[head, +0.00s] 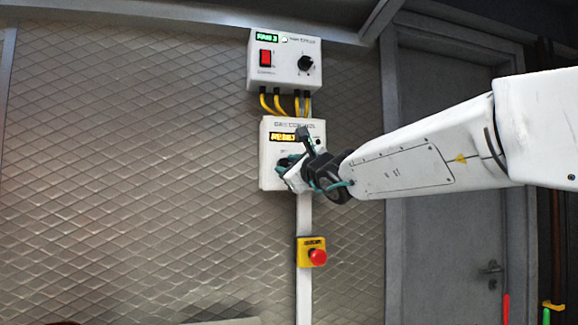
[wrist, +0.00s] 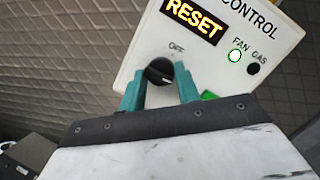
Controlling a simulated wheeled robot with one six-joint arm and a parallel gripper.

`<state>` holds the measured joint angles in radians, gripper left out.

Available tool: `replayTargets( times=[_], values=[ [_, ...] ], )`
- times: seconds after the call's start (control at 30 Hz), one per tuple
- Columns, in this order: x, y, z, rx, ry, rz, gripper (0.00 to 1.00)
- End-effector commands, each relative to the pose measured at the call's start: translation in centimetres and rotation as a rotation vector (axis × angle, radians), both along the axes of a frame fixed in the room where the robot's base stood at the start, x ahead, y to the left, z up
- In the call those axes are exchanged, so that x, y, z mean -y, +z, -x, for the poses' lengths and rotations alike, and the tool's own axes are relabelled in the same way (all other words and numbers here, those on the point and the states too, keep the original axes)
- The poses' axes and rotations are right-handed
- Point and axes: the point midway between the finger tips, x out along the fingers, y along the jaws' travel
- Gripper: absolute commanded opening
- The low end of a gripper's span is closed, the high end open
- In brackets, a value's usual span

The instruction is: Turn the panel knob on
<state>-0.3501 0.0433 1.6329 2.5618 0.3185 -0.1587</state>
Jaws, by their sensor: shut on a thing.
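The black panel knob (wrist: 159,72) sits on the white control box (wrist: 134,52), below an OFF label. Its pale pointer mark points right and slightly down in the wrist view, and a partly hidden green patch (wrist: 208,95) lies to that side. My gripper (wrist: 160,84) has its two teal fingers on either side of the knob, shut on it. In the head view my gripper (head: 286,172) is at the lower part of the same box (head: 270,176) and hides the knob. The display (wrist: 194,17) reads RESET. The FAN lamp is lit and the GAS lamp is dark.
An upper box (head: 285,74) has a red switch (head: 265,58) and another black knob (head: 306,63). Yellow cables (head: 278,103) join the boxes. A red emergency button (head: 318,257) is below. A grey door (head: 445,235) stands right; the quilted wall left is clear.

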Motion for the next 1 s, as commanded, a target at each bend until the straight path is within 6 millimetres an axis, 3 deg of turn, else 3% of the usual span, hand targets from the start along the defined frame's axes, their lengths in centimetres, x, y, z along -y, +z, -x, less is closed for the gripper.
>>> replayTargets(
  times=[0.33,0.87,0.9,0.97,1.0],
  values=[
    [-0.05,-0.08,0.03,-0.039,0.000,-0.133,0.10],
    [-0.04,-0.06,0.01,-0.045,0.000,-0.156,0.10],
    [-0.03,-0.05,0.02,-0.045,0.000,-0.156,0.38],
    [-0.04,-0.05,0.01,-0.045,0.000,-0.156,0.53],
    [-0.04,-0.05,0.01,-0.045,0.000,-0.156,0.53]
  ],
)
